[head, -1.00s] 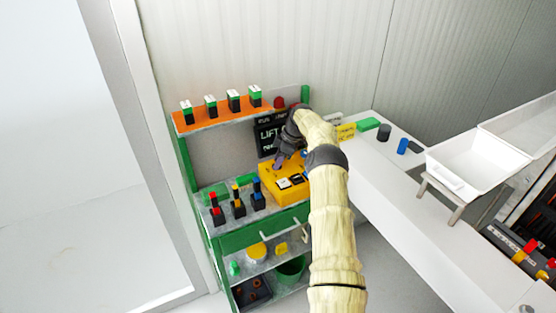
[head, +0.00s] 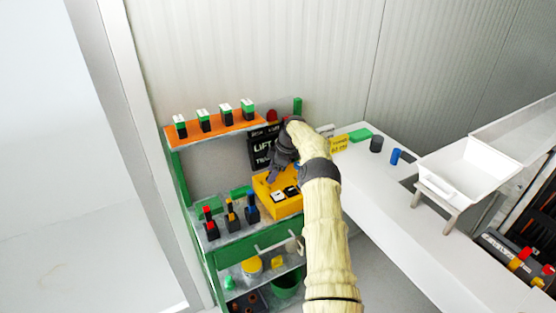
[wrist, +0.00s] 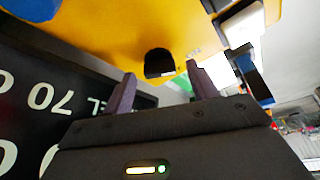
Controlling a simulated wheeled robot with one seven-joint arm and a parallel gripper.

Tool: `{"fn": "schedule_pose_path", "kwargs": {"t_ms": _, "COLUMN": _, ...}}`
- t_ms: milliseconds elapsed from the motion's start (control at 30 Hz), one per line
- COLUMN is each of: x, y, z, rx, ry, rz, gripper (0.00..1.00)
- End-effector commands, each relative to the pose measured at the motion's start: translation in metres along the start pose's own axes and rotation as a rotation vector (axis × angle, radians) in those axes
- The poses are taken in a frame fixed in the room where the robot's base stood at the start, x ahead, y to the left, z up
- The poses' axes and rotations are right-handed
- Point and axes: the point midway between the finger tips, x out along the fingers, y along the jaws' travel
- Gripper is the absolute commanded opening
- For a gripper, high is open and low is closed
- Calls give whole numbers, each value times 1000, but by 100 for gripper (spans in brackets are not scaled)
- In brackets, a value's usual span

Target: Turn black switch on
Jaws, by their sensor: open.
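A yellow control box (head: 289,207) stands on the green shelf unit, and its yellow face fills the top of the wrist view (wrist: 110,35). A small black switch (wrist: 159,63) sticks out of this face. My gripper (wrist: 162,86) is open, with its two purple-grey fingertips on either side of and just short of the switch, apart from it. In the head view my gripper (head: 271,179) is over the box's back left part, and my arm hides some of the box. A white switch (wrist: 242,22) with black parts is to the right.
A blue round knob (wrist: 32,8) is on the same face at upper left. A black sign with white lettering (head: 262,148) stands behind the box. Black holders with coloured tops (head: 230,217) stand left of it. A white counter (head: 400,225) lies to the right.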

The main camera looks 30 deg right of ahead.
Motion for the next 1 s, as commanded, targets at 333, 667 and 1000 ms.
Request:
{"fn": "schedule_pose_path", "kwargs": {"t_ms": 333, "x": -53, "y": 1, "z": 1, "rx": 1, "ry": 1, "rz": 7, "gripper": 58}}
{"fn": "schedule_pose_path", "kwargs": {"t_ms": 667, "x": -117, "y": 1, "z": -1, "rx": 0, "ry": 0, "rz": 6, "gripper": 58}}
{"fn": "schedule_pose_path", "kwargs": {"t_ms": 1000, "x": -160, "y": 0, "z": -2, "rx": 1, "ry": -1, "rz": 2, "gripper": 58}}
